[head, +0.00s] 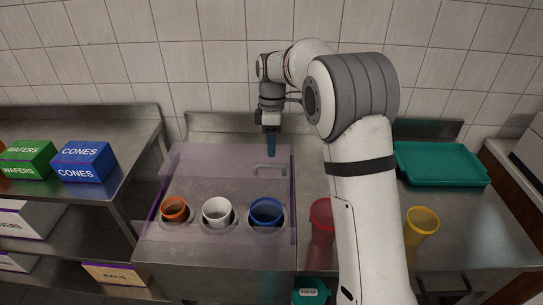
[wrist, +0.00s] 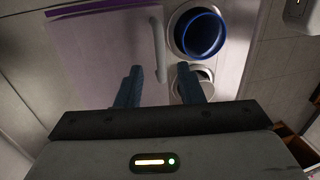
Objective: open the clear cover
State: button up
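The clear cover (head: 210,160) is a see-through, purple-tinted panel over the left part of the steel counter. The cups show through it in the head view. Its pale bar handle (head: 270,168) is near the cover's back right. In the wrist view the cover (wrist: 95,50) has a purple edge, and the handle (wrist: 158,45) runs up the picture. My gripper (head: 271,146) points down at the handle's back side. In the wrist view its blue fingers (wrist: 160,88) are apart with nothing held. The handle's near end lies in line with the gap; I cannot tell whether they touch.
Orange (head: 174,209), white (head: 217,212) and blue (head: 266,212) cups sit in counter holes. A red cup (head: 322,216) and yellow cup (head: 421,222) stand right, near a green tray (head: 440,165). A tiled wall is behind; boxes (head: 84,162) are on the left shelf.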

jog(key=shift+w+r, duration=0.15)
jog(key=shift+r, duration=0.6)
jog(key=shift+w+r, duration=0.15)
jog(key=shift+r, duration=0.55)
jog(key=s+d+r+m+t, duration=0.1)
jog(key=s+d+r+m, duration=0.2)
jog(key=s+d+m, duration=0.3)
jog(key=s+d+r+m+t, duration=0.2)
jog(key=s+d+r+m, duration=0.15)
jog(key=s, duration=0.45)
jog(key=s+d+f+m+t, duration=0.1)
jog(key=s+d+f+m, duration=0.1)
jog(key=s, duration=0.6)
jog(key=s+d+f+m+t, duration=0.1)
jog(key=s+d+f+m, duration=0.2)
jog(key=s+m, duration=0.3)
jog(key=shift+s+d+f, duration=0.15)
jog(key=shift+s+d, duration=0.45)
jog(key=shift+s, duration=0.6)
